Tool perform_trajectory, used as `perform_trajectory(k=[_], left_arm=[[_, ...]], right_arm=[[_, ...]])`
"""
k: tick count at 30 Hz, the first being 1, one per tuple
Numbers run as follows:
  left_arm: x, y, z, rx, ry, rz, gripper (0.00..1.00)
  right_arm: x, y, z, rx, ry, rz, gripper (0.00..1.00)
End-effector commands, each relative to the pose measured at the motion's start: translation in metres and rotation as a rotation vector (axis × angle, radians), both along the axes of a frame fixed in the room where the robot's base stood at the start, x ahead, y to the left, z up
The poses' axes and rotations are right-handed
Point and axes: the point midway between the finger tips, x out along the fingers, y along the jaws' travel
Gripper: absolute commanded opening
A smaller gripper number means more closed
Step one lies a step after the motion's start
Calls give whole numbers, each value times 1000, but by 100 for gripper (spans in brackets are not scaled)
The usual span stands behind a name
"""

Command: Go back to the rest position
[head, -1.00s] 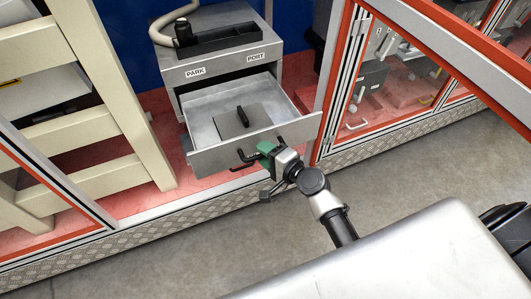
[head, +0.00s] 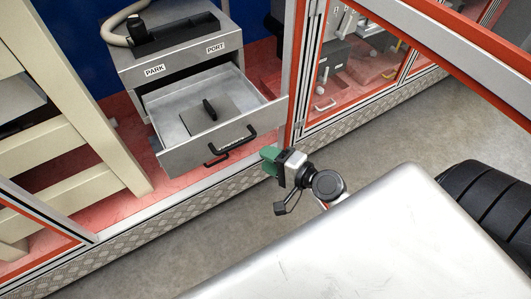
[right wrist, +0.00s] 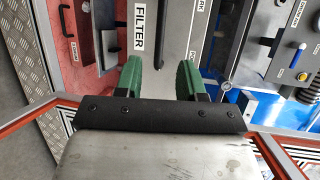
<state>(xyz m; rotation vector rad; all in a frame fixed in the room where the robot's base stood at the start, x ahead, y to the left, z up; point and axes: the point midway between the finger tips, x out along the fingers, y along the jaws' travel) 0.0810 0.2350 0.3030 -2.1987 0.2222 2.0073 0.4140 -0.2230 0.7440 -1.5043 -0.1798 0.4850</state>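My right gripper (head: 269,161) with green fingers is right of and in front of the open drawer (head: 205,150), clear of its black handle (head: 231,147). In the right wrist view its two green fingers (right wrist: 160,78) stand apart with nothing held between them. A grey surface labelled FILTER (right wrist: 138,28) lies beyond the fingers. My left gripper is not in view.
The drawer juts from a grey cabinet (head: 180,68) labelled PARK and PORT; a grey plate with a black grip (head: 210,110) lies inside. A red-edged frame post (head: 297,70) stands right of it. Bare grey floor (head: 200,230) lies in front.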

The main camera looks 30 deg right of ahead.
Motion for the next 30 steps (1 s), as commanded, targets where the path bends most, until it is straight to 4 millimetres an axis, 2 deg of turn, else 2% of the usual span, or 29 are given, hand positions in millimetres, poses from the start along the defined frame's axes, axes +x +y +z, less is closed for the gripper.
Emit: perform_trajectory(k=[11,14,17,20,21,23,24,26,27,29,30], left_arm=[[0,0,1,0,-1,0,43],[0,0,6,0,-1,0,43],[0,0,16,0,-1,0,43],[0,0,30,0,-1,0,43],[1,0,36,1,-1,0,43],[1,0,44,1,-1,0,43],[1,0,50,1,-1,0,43],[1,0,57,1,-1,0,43],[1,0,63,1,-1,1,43],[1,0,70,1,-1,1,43],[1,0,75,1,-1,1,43]], right_arm=[[0,0,-2,-5,3,-1,39],[0,-2,-19,-53,35,-8,39],[-6,-6,-63,-181,117,-12,39],[-26,-10,-129,-385,236,23,39],[-40,-11,-157,-478,285,53,39],[-64,-12,-195,-614,354,115,39],[-82,-12,-219,-704,396,168,39],[-114,-12,-251,-835,453,263,39],[-137,-11,-269,-917,485,338,39],[-172,-11,-293,-1035,524,460,39],[-197,-10,-306,-1106,544,548,39]])
